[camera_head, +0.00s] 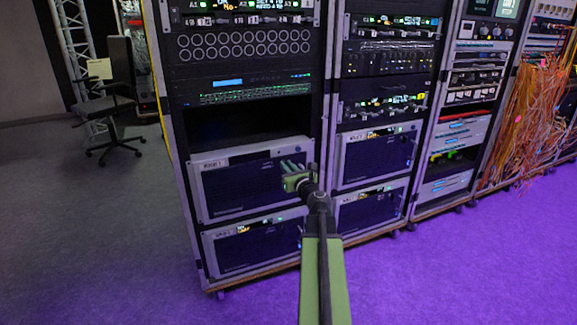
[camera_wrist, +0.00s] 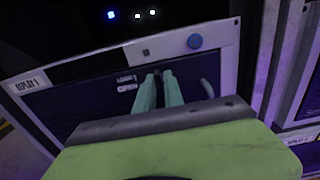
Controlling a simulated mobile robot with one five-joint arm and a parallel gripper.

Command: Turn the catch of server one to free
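Server one is the grey-framed unit labelled "REPLAY 1" (camera_head: 222,195) in the left rack; its face also fills the wrist view (camera_wrist: 38,82). My gripper (camera_head: 292,166) is in front of its upper right part. In the wrist view the two pale green fingers (camera_wrist: 160,78) point at the dark front panel, with a narrow dark gap between them and nothing seen held. A round blue knob (camera_wrist: 195,41) sits on the top frame, right of the fingertips. A pale curved handle (camera_wrist: 207,88) is right of the fingers. I cannot tell which part is the catch or how it is turned.
A similar unit (camera_head: 250,246) sits below, and two more are in the rack (camera_head: 378,160) to the right. Orange cables (camera_head: 525,120) hang at the far right. An office chair (camera_head: 112,95) stands at the left. The floor in front is clear.

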